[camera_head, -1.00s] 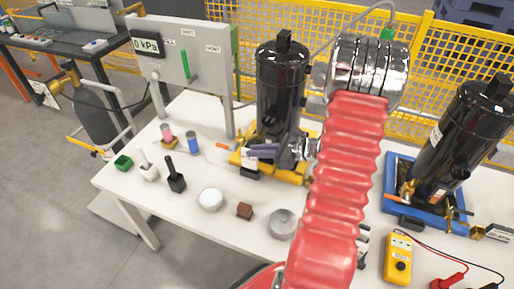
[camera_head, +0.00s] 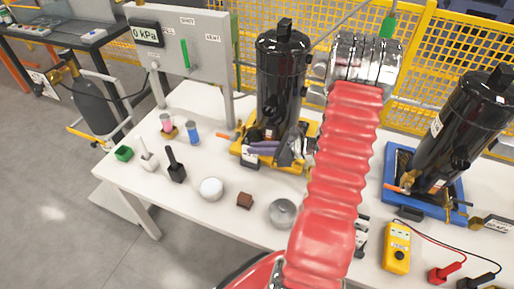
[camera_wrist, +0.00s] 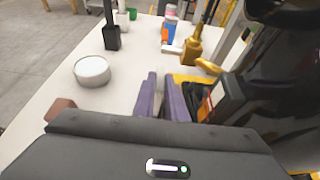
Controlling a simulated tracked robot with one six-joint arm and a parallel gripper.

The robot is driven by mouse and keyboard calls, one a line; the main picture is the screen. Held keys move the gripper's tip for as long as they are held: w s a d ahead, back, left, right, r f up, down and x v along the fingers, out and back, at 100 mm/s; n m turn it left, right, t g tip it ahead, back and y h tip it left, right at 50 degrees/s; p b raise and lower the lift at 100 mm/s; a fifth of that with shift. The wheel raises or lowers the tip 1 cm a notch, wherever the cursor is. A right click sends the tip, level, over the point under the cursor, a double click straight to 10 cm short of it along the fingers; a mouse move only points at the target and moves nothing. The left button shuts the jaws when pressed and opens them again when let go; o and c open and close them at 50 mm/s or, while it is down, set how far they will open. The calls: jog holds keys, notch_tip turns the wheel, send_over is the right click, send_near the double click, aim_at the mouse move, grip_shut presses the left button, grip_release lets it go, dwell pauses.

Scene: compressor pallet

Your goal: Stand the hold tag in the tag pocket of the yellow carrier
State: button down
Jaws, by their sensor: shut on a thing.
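The yellow carrier (camera_head: 289,168) stands mid-table and bears a black cylinder (camera_head: 281,85). It also shows in the wrist view (camera_wrist: 188,79). My gripper (camera_head: 262,147) is at the carrier's front left, with its purple fingers close together. It also shows in the wrist view (camera_wrist: 165,101). The hold tag (camera_head: 251,154) appears as a small pale plate at the fingers, just above a dark block on the carrier's front edge. This block looks like the tag pocket (camera_head: 250,164). I cannot tell whether the tag is inside it. The fingers hide much of the tag.
A white round tub (camera_head: 211,189), a brown block (camera_head: 245,200) and a metal dish (camera_head: 283,213) lie in front. A blue carrier (camera_head: 394,177) with another black cylinder stands right. A yellow meter (camera_head: 397,248) lies at front right. Bare table surrounds the small objects at left.

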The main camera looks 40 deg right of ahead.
jog(key=shift+f, duration=0.45)
dwell(0.4)
jog(key=c, duration=1.7)
grip_release()
jog(key=c, duration=0.4)
jog(key=shift+r, duration=3.5)
